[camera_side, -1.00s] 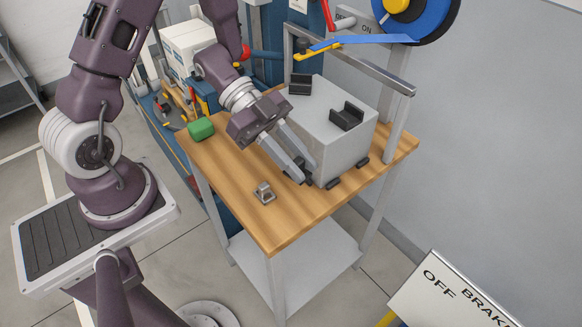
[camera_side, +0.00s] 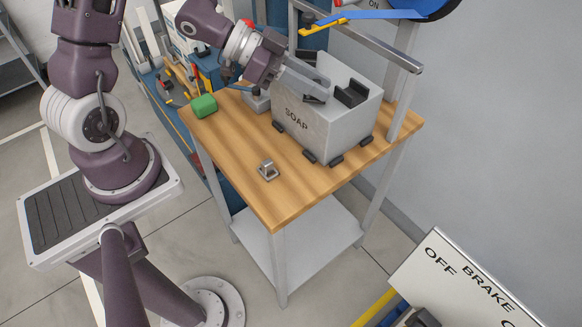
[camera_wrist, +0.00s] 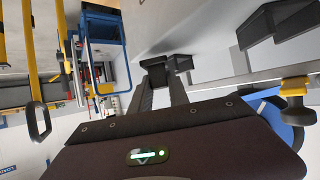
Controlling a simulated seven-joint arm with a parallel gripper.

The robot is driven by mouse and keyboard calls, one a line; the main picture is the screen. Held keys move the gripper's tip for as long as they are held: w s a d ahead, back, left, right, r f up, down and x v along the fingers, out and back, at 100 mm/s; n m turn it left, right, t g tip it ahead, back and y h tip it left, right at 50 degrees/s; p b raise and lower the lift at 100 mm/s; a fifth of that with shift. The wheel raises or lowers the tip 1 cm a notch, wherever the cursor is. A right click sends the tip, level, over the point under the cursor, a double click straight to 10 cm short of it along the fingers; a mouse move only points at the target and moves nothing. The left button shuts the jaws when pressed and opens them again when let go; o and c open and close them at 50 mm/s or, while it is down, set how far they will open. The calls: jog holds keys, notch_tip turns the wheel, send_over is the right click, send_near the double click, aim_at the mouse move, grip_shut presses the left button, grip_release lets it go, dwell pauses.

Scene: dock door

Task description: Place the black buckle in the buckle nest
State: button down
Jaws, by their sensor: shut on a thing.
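My gripper (camera_side: 312,90) is above the top of the grey SOAP box (camera_side: 300,125), towards its left side in the side view. Its fingers are shut on a small dark thing that looks like the black buckle (camera_wrist: 180,63), at the fingertips in the wrist view. The fingers partly hide it in the side view. I cannot tell for sure which thing is the buckle nest. A small grey metal piece (camera_side: 267,169) stands on the open tabletop in front of the box.
A black U-shaped bracket (camera_side: 352,93) is on the box top, right of my gripper. Black blocks (camera_side: 336,160) line the box's foot. A green block (camera_side: 203,105) lies on the wooden table (camera_side: 235,150). A grey metal rail (camera_side: 385,50) crosses behind the box.

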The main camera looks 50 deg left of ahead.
aim_at(289, 196)
jog(key=s+d+f+m+g+h, duration=0.2)
jog(key=s+d+f+m+g, duration=0.15)
jog(key=s, duration=0.25)
jog(key=s+d+f+m+g+h, duration=0.1)
jog(key=s+d+f+m+g, duration=0.15)
jog(key=s+m+g, duration=0.3)
jog(key=shift+t, duration=0.3)
jog(key=f, duration=0.9)
jog(key=shift+d+f, duration=0.1)
jog(key=shift+d, duration=0.25)
jog(key=shift+f, duration=0.2)
jog(key=c, duration=1.3)
grip_release()
jog(key=shift+o, duration=0.2)
jog(key=shift+o, duration=0.5)
jog(key=v, duration=0.7)
jog(key=shift+a+f, duration=0.1)
